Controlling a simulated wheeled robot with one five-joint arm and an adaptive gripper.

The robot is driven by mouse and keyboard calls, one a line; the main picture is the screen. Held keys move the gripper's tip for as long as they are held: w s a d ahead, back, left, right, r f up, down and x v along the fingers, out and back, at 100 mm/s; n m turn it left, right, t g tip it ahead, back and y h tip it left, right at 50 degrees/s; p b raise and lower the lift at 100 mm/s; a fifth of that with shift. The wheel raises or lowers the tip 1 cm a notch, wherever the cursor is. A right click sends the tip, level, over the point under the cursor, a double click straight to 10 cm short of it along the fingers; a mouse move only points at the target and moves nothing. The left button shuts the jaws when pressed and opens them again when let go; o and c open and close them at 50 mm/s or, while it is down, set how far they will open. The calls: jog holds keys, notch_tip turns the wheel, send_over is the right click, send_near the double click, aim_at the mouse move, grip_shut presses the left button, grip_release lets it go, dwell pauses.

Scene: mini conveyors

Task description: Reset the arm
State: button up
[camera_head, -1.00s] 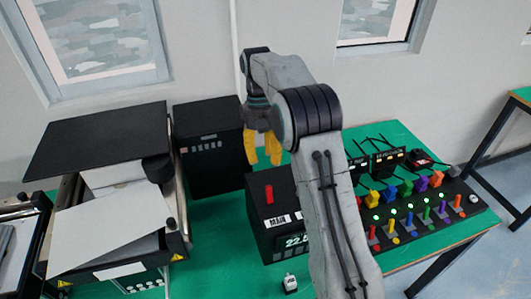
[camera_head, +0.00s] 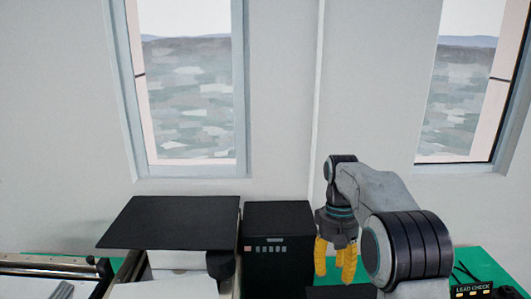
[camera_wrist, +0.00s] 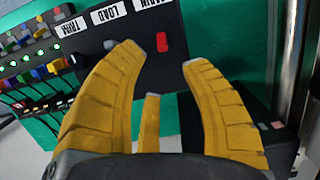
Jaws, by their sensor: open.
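My gripper (camera_head: 334,270) hangs at the end of my bent arm, at the lower right in the head view. Its yellow fingers point down and are spread, with nothing between them. In the wrist view my gripper (camera_wrist: 155,60) is open, and a red switch (camera_wrist: 162,42) on a black box shows beyond the fingertips. The fingers hide part of that box. I cannot tell the exact gap between fingertips and box.
A black cabinet (camera_head: 278,240) stands left of my gripper. A machine with a flat black top (camera_head: 172,222) is further left. Coloured knobs and lit switches (camera_wrist: 35,55) show at the left in the wrist view. The wall behind has two windows (camera_head: 190,90).

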jog(key=s+r+t+b, duration=0.2)
jog(key=s+r+t, duration=0.25)
jog(key=s, duration=0.85)
jog(key=s+f+t+b, duration=0.1)
jog(key=s+f, duration=0.4)
jog(key=s, duration=0.7)
jog(key=shift+s+f+t+b, duration=0.2)
jog(key=shift+f+t+b, duration=0.15)
jog(key=shift+t, duration=0.5)
